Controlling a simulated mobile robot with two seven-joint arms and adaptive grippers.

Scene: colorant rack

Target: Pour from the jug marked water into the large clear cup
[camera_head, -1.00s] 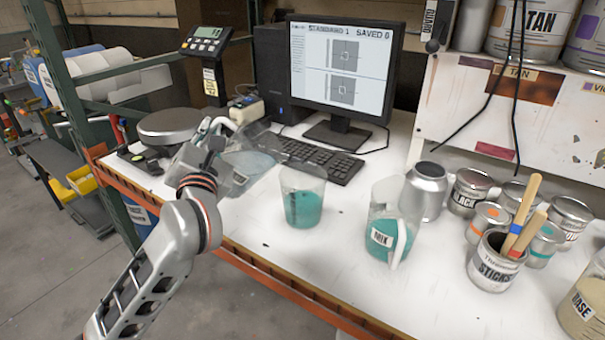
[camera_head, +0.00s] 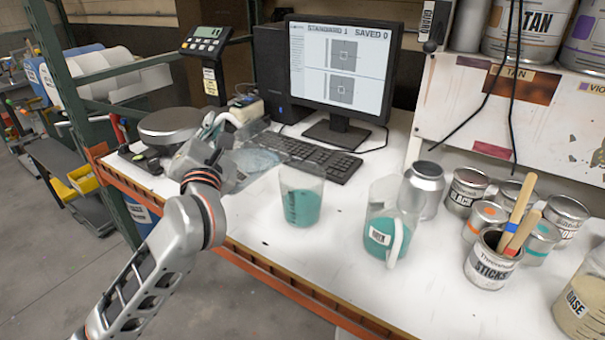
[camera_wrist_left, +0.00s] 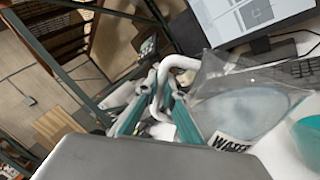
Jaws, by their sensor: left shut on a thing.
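My left gripper (camera_head: 212,138) is shut on the white handle (camera_wrist_left: 180,64) of the clear jug marked water. The jug (camera_head: 262,160) is held tilted, left of the large cup and in front of the keyboard. It also shows in the left wrist view (camera_wrist_left: 215,97), with its label partly visible and pale clear liquid inside. The large clear cup (camera_head: 301,203) stands upright on the bench with teal liquid in its lower part. Its teal part also shows at the right edge of the left wrist view (camera_wrist_left: 308,135). The jug and cup look apart. My right gripper is not in view.
A second jug (camera_head: 384,228) with teal liquid and a silver can (camera_head: 425,190) stand right of the cup. Several paint cans and a sticks can (camera_head: 491,262) are farther right. A keyboard (camera_head: 320,158), monitor (camera_head: 340,75) and scale (camera_head: 168,124) stand behind.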

